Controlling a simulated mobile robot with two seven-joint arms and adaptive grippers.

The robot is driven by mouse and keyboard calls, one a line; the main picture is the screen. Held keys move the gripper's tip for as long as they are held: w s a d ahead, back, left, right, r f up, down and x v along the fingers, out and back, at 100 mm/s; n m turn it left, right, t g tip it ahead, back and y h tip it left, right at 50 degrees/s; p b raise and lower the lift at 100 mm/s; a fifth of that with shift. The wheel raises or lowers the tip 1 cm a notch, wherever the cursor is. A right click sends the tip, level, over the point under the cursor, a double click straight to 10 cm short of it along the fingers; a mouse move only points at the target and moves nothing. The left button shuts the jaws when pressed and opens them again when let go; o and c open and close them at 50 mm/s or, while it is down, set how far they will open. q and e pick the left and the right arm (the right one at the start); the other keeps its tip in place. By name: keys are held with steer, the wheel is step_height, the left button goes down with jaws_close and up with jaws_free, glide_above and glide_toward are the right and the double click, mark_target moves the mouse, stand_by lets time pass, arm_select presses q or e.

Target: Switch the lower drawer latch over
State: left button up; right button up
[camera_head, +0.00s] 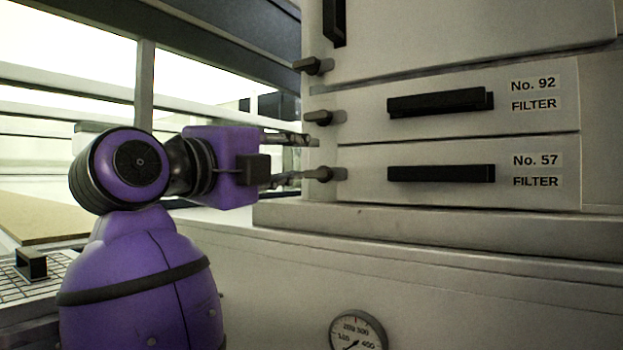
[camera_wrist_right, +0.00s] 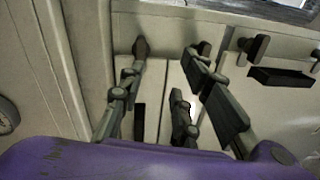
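The lower drawer latch (camera_head: 319,174) is a dark knob on a pale plate, left of the drawer marked No. 57 (camera_head: 437,174). My right gripper (camera_head: 304,158) is open and empty, pointing at the cabinet from the left. Its lower finger ends right beside this latch; I cannot tell if they touch. Its upper finger ends just below the latch of drawer No. 92 (camera_head: 317,117). In the right wrist view, the open gripper (camera_wrist_right: 163,63) shows the lower latch (camera_wrist_right: 140,46) at its left fingertip and the No. 92 latch (camera_wrist_right: 204,47) by its right one. My left gripper is out of view.
A third latch (camera_head: 313,66) sits above, beside the upper door (camera_head: 460,35). The black handles of No. 92 (camera_head: 440,102) and No. 57 stick out to the right. A ledge (camera_head: 430,228) runs below the drawers, with a round gauge (camera_head: 358,332) lower down.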

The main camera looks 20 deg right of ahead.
mark_target(315, 174)
steer(key=shift+n+g+y, duration=0.3)
steer(key=shift+n+y, duration=0.1)
steer(key=shift+n, duration=0.3)
steer(key=shift+w+d+f, duration=0.35)
steer(key=shift+w+d, duration=0.45)
steer(key=shift+d, duration=0.15)
steer(key=shift+w+d+f, duration=0.4)
steer(key=shift+w+d, duration=0.35)
steer(key=shift+d, duration=0.2)
steer(key=shift+w+d+f, duration=0.35)
steer(key=shift+w+d, duration=0.45)
steer(key=shift+d, duration=0.15)
jaws_close()
